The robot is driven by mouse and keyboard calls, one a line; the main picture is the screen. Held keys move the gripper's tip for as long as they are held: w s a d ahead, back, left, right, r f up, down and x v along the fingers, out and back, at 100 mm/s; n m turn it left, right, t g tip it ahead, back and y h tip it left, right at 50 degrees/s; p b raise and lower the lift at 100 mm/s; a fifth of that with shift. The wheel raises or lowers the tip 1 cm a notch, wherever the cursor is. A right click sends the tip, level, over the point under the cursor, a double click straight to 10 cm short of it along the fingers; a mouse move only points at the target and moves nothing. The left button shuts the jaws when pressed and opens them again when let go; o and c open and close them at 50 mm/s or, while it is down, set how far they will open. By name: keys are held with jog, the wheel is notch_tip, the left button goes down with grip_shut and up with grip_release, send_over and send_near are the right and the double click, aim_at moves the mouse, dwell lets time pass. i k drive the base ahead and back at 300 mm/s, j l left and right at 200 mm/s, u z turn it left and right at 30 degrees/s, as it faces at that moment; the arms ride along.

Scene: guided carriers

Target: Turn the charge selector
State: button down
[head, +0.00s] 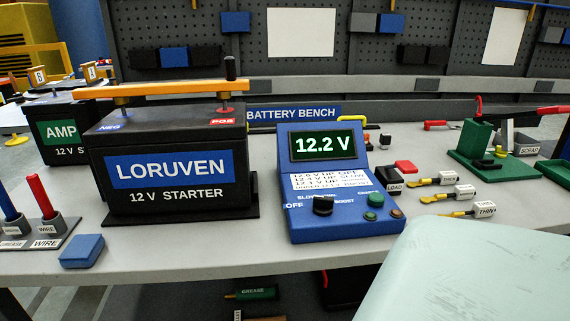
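The charge selector is a black knob (323,205) on the sloped front of a blue charger (300,226). Labels around it read OFF at left, SLOW above and BOOST at right; I cannot tell for certain which one it points to. The charger's display (322,145) reads 12.2 V in green. A white card (330,184) below it lists voltage bands with settings, only partly legible. Green round buttons (375,200) sit right of the knob. My gripper is not in view.
A black LORURVEN-style starter battery (170,200) stands left of the charger, with a yellow bar (165,88) across its top. A blue block (82,251) lies at the bench's (240,262) front left. Labelled cable pieces (440,179) and a green clamp stand (490,160) are at right.

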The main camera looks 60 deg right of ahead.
aim_at(322, 205)
jog(key=z, duration=1.85)
